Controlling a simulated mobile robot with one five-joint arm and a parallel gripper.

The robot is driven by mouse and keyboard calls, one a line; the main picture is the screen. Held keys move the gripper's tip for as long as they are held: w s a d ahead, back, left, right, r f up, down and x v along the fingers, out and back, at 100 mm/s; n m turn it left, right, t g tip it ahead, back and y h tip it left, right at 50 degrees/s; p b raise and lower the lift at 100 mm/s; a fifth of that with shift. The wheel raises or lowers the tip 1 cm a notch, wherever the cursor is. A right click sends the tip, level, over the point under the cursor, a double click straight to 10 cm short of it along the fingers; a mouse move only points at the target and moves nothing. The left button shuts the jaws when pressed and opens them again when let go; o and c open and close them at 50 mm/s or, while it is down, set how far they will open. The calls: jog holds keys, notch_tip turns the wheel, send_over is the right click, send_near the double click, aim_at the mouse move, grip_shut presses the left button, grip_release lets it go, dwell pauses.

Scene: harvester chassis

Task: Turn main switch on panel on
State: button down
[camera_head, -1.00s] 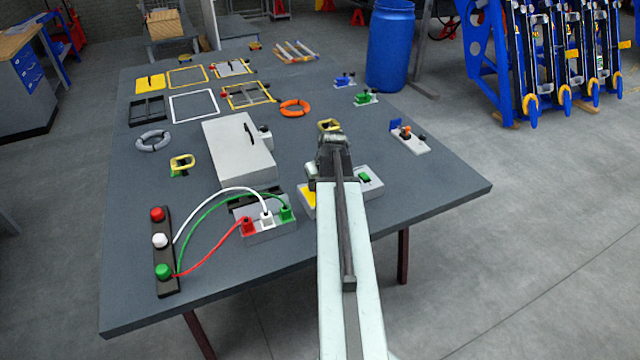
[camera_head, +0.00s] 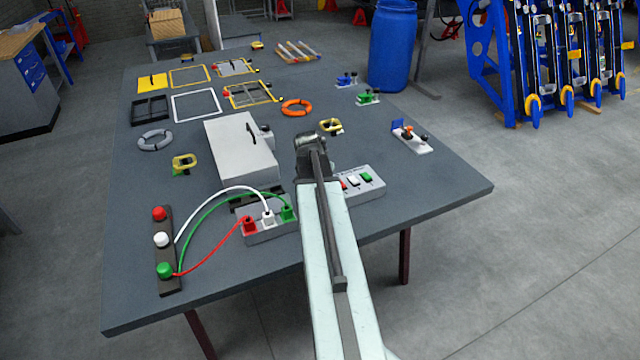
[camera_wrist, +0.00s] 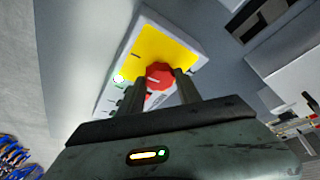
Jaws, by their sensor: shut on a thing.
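The panel (camera_head: 376,193) is a light box on the table's front part, partly hidden behind my arm in the head view. Its visible end carries red, white and green buttons. In the wrist view its yellow face (camera_wrist: 158,46) bears a red rotary knob (camera_wrist: 159,71), the main switch, with a pale mark on it. My gripper (camera_wrist: 160,81) has one finger on each side of the knob and is shut on it. Whether the switch is on or off cannot be told. In the head view the fingers and knob are hidden by my arm.
A socket box (camera_head: 270,232) with red, white and green cables stands left of the panel. A grey box (camera_head: 238,150) with a handle lies behind it. The table's right front (camera_head: 430,205) is clear.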

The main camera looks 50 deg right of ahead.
dwell(0.6)
jog(key=c, duration=0.8)
grip_release()
jog(key=shift+c, duration=0.2)
jog(key=p+v, duration=0.7)
jog(key=shift+a+r, duration=0.15)
jog(key=shift+r, duration=0.2)
